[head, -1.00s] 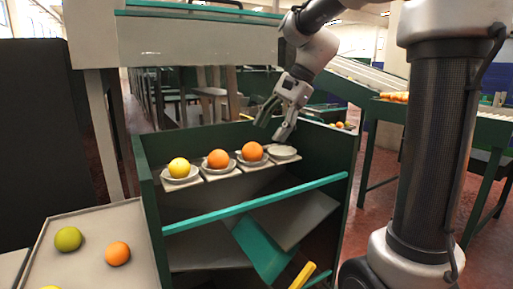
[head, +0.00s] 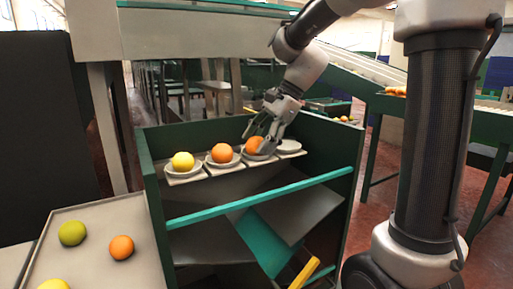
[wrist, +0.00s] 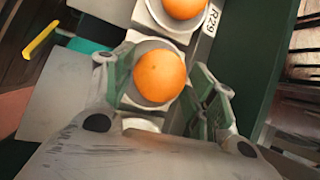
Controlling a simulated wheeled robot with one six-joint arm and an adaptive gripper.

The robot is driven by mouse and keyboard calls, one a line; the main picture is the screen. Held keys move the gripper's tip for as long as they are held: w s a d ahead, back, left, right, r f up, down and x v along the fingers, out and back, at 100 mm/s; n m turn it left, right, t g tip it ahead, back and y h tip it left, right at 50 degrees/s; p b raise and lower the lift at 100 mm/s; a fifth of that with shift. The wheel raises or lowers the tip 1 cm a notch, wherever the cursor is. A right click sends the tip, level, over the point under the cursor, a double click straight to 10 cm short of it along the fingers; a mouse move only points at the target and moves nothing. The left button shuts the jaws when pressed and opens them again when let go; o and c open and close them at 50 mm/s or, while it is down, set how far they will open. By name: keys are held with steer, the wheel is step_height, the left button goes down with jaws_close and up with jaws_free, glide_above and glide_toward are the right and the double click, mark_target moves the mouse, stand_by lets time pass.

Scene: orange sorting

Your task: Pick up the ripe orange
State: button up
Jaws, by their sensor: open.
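Several fruits sit in a row of grey cups on the sorter. A yellow fruit (head: 183,161) is at the left, an orange (head: 221,153) is in the middle, and another orange (head: 253,145) is at the right. My gripper (head: 258,138) is open around the right orange, with its fingers on either side. In the wrist view this orange (wrist: 160,76) lies between the two green-padded fingers, in its cup. The neighbouring orange (wrist: 184,5) shows at the top edge. I cannot tell whether the fingers touch the orange.
An empty cup (head: 289,146) is at the right end of the row. A tray (head: 92,213) at lower left holds a green fruit (head: 72,233), an orange (head: 121,247) and a yellow fruit (head: 54,285). A teal bar (head: 262,200) crosses the sorter's front below the cups.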

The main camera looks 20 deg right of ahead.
steer(key=shift+a+f, duration=0.1)
steer(key=shift+f, duration=0.1)
steer(key=c, duration=0.7)
steer(key=shift+r, duration=0.1)
